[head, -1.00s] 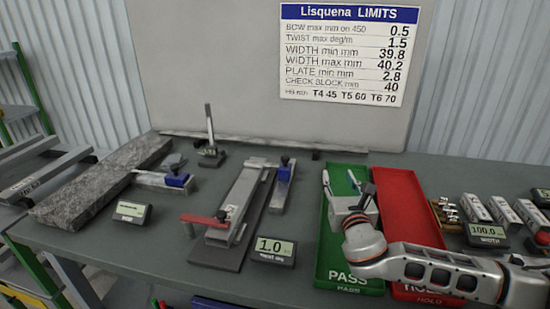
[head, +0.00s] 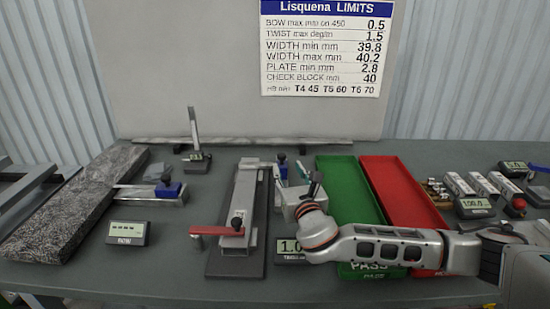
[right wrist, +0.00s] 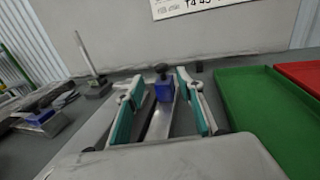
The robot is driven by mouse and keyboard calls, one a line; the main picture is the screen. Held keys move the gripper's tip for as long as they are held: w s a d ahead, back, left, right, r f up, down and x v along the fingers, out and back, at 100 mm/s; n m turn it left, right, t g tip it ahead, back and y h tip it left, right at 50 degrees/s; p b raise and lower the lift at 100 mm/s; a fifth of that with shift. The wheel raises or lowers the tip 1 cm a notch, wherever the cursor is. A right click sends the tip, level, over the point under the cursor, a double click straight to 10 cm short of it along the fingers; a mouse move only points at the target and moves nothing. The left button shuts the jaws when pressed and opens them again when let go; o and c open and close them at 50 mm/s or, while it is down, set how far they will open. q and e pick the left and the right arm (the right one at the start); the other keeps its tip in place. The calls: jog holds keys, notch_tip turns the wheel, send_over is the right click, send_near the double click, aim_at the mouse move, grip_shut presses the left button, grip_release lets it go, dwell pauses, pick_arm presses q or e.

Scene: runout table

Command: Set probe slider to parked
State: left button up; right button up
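A blue slider block with a black knob (right wrist: 163,88) sits on a pale metal rail (right wrist: 160,122) in the right wrist view. In the head view its knob (head: 281,158) shows just right of the clamp fixture, and my gripper partly hides the rail. My right gripper (right wrist: 159,82) is open, with its teal-padded fingers on either side of the rail and block; contact cannot be told. In the head view the right gripper (head: 290,172) reaches over the rail from the front right. A second blue slider (head: 168,189) sits on a rail at left. My left gripper is not in view.
The clamp fixture with a red lever (head: 215,231) stands left of my gripper, near a small display (head: 290,250). A green tray (head: 345,185) and a red tray (head: 405,190) lie right. A granite bar (head: 65,205) and upright stand (head: 195,140) are left.

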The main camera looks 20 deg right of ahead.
aim_at(283, 157)
jog(key=w, duration=0.7)
jog(key=shift+w+d, duration=0.3)
grip_shut()
